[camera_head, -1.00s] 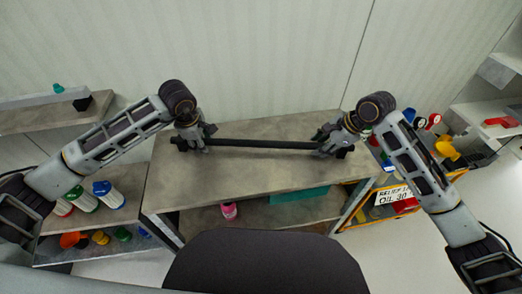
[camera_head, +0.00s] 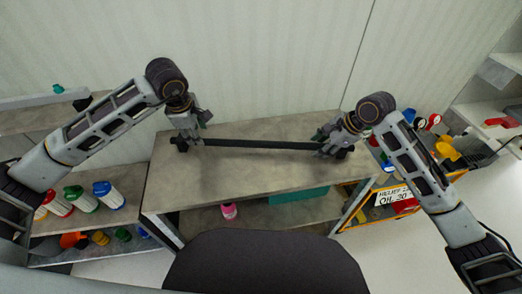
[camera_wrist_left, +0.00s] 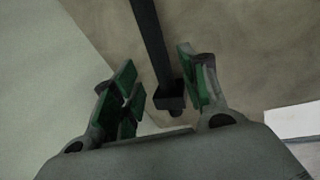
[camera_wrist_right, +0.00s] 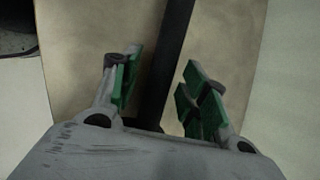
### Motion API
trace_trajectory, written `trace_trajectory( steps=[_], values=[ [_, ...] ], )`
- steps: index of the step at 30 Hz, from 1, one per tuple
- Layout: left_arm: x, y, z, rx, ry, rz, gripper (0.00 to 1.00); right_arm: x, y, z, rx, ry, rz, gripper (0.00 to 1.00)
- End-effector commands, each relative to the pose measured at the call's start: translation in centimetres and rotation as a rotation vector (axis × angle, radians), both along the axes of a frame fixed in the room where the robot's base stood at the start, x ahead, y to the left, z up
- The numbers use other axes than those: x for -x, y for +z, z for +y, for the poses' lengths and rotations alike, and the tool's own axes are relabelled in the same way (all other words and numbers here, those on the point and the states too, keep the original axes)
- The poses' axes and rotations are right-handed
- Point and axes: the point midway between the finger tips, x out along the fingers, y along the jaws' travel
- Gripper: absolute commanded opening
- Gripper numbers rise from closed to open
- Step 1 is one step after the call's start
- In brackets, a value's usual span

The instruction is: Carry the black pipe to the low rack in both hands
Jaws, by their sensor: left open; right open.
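The black pipe (camera_head: 262,144) lies lengthwise across the grey top of the low rack (camera_head: 235,180), near the wall. My left gripper (camera_head: 190,136) is open over the pipe's left end; in the left wrist view its green-padded fingers (camera_wrist_left: 158,92) stand apart, with the pipe's end block (camera_wrist_left: 169,97) between them, closer to the right finger. My right gripper (camera_head: 328,147) is open at the pipe's right end. In the right wrist view its fingers (camera_wrist_right: 160,85) stand on either side of the pipe (camera_wrist_right: 168,55). The pipe's right tip is partly hidden by the right gripper.
A pink item (camera_head: 229,211) and a teal box (camera_head: 300,195) sit on the rack's lower shelf. Several capped bottles (camera_head: 108,194) stand on a shelf at left. A yellow-framed cart with an oil sign (camera_head: 394,195) is at right. The rack top in front of the pipe is clear.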

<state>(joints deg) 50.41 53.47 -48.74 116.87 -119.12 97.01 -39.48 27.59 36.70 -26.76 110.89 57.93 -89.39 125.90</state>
Motion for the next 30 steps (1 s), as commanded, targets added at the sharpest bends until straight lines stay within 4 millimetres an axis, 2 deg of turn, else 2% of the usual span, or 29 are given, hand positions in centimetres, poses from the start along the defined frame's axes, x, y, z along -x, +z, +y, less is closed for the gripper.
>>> trace_trajectory(
  steps=[6,12,30],
  values=[
    [0.7,3.1,0.0,-0.002,0.001,-0.003,0.44,0.0,0.0,0.0,0.000,0.000,0.000,0.44],
    [1.2,4.7,0.1,-0.002,0.001,-0.001,0.44,0.0,0.0,0.0,0.000,0.000,0.000,0.44],
    [1.4,5.1,0.0,-0.001,0.001,0.000,0.44,0.0,0.2,-0.1,0.000,0.000,0.000,0.44]
  ],
)
